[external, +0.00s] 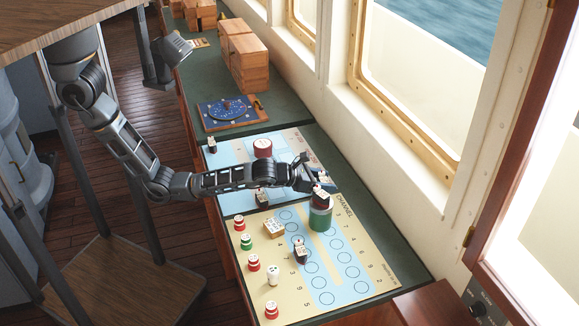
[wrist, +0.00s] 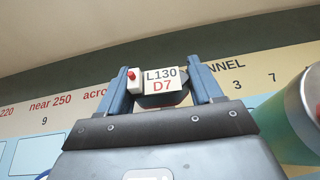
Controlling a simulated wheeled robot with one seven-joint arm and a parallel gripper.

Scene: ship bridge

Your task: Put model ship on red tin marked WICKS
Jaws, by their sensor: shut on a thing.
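My gripper (external: 318,186) is shut on a model ship (external: 321,198) with a dark and red hull and a pale label. In the wrist view my gripper (wrist: 162,84) has the ship (wrist: 162,79) between its fingers, and the label reads L130 D7. A red tin (external: 262,148) stands on the blue part of the chart, left of and behind my gripper. Its marking is too small to read. A green tin (external: 320,218) stands just below the held ship in the external view and at the right of the wrist view (wrist: 290,130). I cannot tell whether ship and green tin touch.
Other model ships stand on the chart (external: 375,270), one near the middle (external: 300,252) and one beneath my arm (external: 262,197). Several red and green pieces line the left edge. Wooden boxes (external: 249,62) stand farther back by the windows.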

